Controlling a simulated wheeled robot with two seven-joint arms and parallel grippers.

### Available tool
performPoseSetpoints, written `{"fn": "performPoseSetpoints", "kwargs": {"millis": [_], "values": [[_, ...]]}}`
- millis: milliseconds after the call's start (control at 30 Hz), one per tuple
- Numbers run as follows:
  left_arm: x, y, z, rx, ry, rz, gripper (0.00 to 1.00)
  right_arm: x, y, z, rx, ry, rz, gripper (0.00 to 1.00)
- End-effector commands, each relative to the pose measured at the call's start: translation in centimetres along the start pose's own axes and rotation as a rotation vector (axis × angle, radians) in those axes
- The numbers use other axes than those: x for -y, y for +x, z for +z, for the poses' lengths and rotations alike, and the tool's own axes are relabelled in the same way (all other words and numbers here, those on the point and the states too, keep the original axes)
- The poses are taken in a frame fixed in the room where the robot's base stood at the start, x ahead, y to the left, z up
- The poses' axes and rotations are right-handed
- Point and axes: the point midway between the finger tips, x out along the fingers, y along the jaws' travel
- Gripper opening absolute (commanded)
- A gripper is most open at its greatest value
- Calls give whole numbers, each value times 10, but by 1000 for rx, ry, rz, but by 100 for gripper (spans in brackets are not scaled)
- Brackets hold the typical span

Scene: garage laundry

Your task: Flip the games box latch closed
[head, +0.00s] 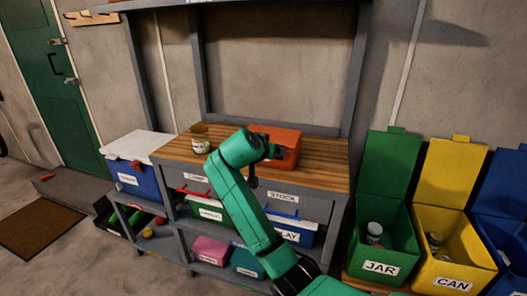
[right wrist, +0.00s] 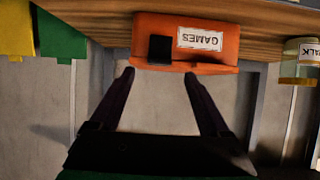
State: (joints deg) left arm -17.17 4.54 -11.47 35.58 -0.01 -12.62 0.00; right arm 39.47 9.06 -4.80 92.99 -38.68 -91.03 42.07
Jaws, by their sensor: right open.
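The orange games box (head: 289,157) sits on the wooden worktop in the head view, partly hidden behind my right gripper. In the right wrist view, which is upside down, the games box (right wrist: 185,27) shows its white GAMES label and a dark latch (right wrist: 160,48) beside the label on its front. I cannot tell whether the latch is fastened. My right gripper (head: 270,152) is in front of the box. In the wrist view the right gripper (right wrist: 160,76) has its fingers spread apart with nothing between them, near the lid edge. My left gripper is not in view.
A jar (head: 200,142) stands left of the box on the worktop (head: 325,172). A blue bin with a white lid (head: 140,145) is at left. Open green JAR (head: 380,262) and yellow CAN (head: 460,265) bins stand at right. A grey frame rises behind the worktop.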

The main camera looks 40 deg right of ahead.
Motion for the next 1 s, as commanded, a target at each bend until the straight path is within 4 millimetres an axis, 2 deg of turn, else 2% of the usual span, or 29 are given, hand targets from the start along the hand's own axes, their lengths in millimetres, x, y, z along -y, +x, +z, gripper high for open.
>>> {"fn": "performPoseSetpoints", "kwargs": {"millis": [100,200,367,500,900,1000], "values": [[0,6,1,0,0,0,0,1,-37,2,0,5,-6,80],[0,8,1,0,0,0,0,1,-64,1,0,4,-6,80],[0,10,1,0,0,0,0,0,-90,1,1,1,-2,80],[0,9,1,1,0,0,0,0,-95,0,1,1,0,80],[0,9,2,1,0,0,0,0,-94,0,1,0,0,80],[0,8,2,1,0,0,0,7,-86,7,7,-44,-7,80]]}}
